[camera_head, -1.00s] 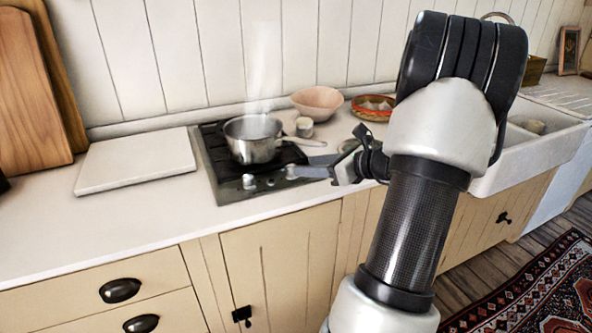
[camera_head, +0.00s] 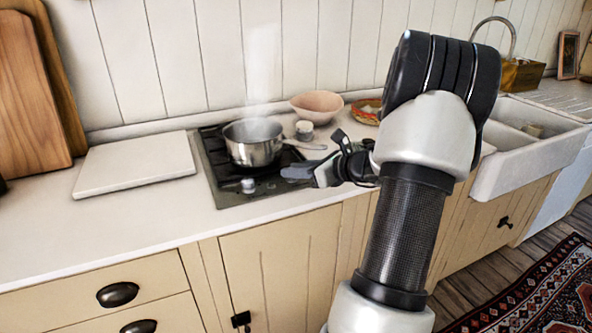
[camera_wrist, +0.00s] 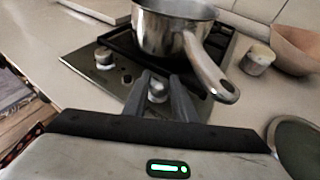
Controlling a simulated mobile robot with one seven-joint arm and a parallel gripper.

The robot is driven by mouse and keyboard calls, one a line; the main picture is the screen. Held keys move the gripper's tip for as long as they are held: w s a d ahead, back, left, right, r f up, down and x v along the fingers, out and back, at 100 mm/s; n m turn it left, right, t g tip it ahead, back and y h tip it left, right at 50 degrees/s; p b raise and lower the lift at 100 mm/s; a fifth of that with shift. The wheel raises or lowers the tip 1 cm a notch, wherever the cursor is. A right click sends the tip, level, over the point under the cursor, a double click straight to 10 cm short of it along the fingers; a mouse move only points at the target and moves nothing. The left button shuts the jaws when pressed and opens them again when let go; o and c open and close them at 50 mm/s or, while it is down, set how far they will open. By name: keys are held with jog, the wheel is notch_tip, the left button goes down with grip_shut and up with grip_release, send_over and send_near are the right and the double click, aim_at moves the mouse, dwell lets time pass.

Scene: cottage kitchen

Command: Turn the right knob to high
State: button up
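The dark cooktop (camera_head: 215,167) has two pale knobs on its front strip. The left knob (camera_head: 248,186) stands clear and also shows in the wrist view (camera_wrist: 103,57). The right knob (camera_wrist: 157,91) shows between my gripper's two fingers in the wrist view; in the head view the fingers hide it. My gripper (camera_wrist: 159,78) is open, with one finger on each side of the right knob. Whether either finger touches it I cannot tell. In the head view my gripper (camera_head: 286,174) reaches in from the right, low over the cooktop.
A steaming steel pot (camera_head: 250,151) sits on the cooktop, its handle (camera_wrist: 212,74) pointing out close to my right finger. A small jar (camera_head: 304,131) and a pink bowl (camera_head: 317,106) stand behind. A white slab (camera_head: 135,165) lies left; the front counter is bare.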

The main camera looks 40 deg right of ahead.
jog(key=shift+w+d+r+n+y+p, duration=0.1)
jog(key=shift+r+n+y+p, duration=0.2)
jog(key=shift+p, duration=0.5)
jog(key=shift+f+n+g+y+p, duration=0.2)
jog(key=shift+n+g+y+p, duration=0.1)
jog(key=shift+n+y+p, duration=0.15)
jog(key=o, duration=1)
jog(key=shift+o, duration=0.2)
jog(key=shift+f, duration=0.1)
jog(key=p+v, duration=0.2)
jog(key=v, duration=1.5)
